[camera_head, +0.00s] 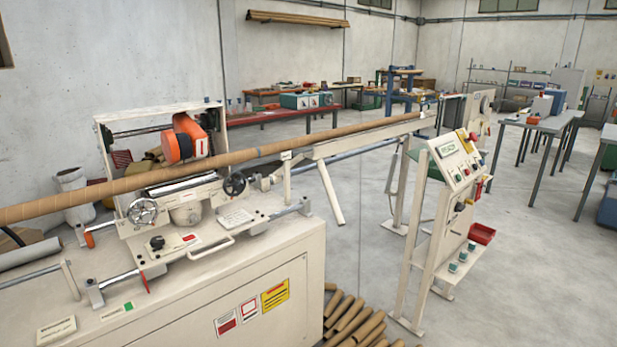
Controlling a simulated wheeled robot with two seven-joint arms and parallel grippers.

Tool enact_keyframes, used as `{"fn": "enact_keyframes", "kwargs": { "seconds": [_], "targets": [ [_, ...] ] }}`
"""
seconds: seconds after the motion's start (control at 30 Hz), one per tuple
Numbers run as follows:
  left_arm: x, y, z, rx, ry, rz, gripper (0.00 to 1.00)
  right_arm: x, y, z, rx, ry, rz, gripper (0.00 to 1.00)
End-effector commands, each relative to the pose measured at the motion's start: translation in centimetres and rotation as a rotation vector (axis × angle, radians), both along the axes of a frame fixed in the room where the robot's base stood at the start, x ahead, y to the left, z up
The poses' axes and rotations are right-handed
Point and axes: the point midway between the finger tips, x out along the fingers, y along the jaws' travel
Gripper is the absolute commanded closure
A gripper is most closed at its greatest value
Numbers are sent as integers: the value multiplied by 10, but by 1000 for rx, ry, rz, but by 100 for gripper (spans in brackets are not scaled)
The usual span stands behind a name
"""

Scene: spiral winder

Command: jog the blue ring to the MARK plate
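A long brown cardboard tube (340,131) runs diagonally across the winding machine (200,270), from the left edge to the far right. A control panel (456,158) with a green display, a red button and other knobs stands on a cream frame at the right. Neither of my grippers is in view.
An orange and black winding head (184,139) stands over the tube. Handwheels (143,211) and rods project from the machine front. Cut tubes (355,322) lie on the floor between machine and panel stand. A red bin (481,233) hangs on the stand. Open floor lies right.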

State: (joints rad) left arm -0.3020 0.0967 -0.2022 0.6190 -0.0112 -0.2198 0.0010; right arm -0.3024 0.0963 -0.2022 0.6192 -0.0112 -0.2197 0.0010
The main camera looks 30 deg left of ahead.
Motion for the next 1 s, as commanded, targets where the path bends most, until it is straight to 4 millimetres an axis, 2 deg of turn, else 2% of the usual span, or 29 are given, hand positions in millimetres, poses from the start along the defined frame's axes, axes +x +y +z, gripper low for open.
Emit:
{"fn": "enact_keyframes", "kwargs": {
  "seconds": [0.23,0.27,0.5,0.53,1.0],
  "targets": [
    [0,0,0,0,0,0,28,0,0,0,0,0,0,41],
    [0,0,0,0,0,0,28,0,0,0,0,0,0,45],
    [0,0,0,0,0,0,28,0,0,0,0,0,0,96],
    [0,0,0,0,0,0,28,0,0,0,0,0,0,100],
    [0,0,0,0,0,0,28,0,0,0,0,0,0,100]
  ]
}}
